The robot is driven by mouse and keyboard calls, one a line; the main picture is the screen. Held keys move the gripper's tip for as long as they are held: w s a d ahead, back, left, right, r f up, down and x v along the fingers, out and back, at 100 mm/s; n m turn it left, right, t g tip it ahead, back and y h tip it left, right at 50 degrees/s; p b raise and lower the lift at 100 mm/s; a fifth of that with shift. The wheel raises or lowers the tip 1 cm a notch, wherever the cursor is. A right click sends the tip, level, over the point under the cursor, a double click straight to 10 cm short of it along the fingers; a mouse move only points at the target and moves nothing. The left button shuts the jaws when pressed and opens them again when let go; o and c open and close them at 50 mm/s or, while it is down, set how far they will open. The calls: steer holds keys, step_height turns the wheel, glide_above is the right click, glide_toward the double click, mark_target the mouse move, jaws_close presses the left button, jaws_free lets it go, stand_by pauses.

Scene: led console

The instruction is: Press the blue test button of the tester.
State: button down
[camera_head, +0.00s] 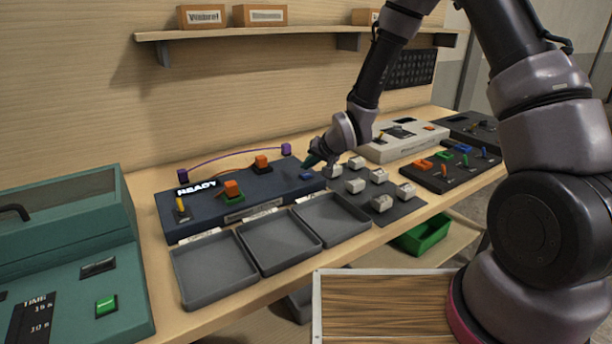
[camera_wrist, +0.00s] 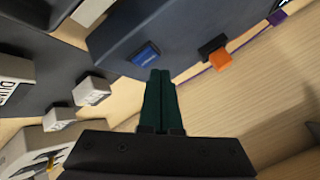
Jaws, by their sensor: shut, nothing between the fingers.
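The tester (camera_head: 275,198) is a dark blue box on the bench with a lit "READY" display (camera_head: 196,187). Its blue test button (camera_head: 306,177) is at the right end of its top. The button also shows in the wrist view (camera_wrist: 146,54), just beyond and slightly left of the fingertips. My gripper (camera_head: 310,162) has dark green fingers, which are together and empty in the wrist view (camera_wrist: 161,72). The fingertips are close to the button; I cannot tell whether they touch the tester. Orange parts (camera_head: 232,189) sit on the tester, one also in the wrist view (camera_wrist: 220,59).
Three grey trays (camera_head: 215,285) lie in front of the tester. Several white blocks (camera_head: 355,185) stand on a dark mat to its right. A teal machine (camera_head: 130,268) is at the left, a dark panel (camera_head: 440,176) at the right. A shelf (camera_head: 290,33) hangs above.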

mark_target(308, 176)
steer(key=shift+f, duration=0.1)
steer(key=shift+f, duration=0.35)
steer(key=shift+f, duration=0.45)
stand_by(0.5)
steer(key=shift+r, duration=0.9)
steer(key=shift+r, duration=2.5)
